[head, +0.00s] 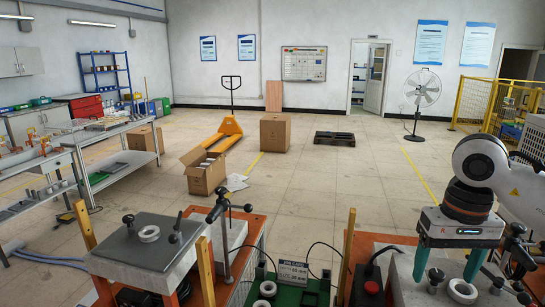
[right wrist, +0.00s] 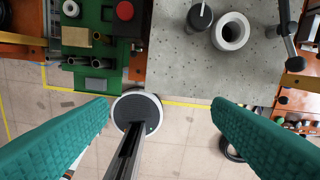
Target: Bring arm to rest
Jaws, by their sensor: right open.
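My right gripper (head: 446,272) hangs fingers down at the right of the head view, above the grey plate of the right workbench. Its two teal fingers are spread wide with nothing held between them. In the right wrist view the open fingers (right wrist: 160,106) stand apart at the lower left and right. A white ring (head: 462,291) lies on the plate close to the fingers; it also shows in the right wrist view (right wrist: 231,32), beyond the fingertips and not touched. My left gripper is not in view.
A black knob (right wrist: 200,17) stands beside the white ring, and a clamp (head: 518,250) is at the plate's right. Another ring (head: 149,233) is on the left plate. The floor ahead has open room.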

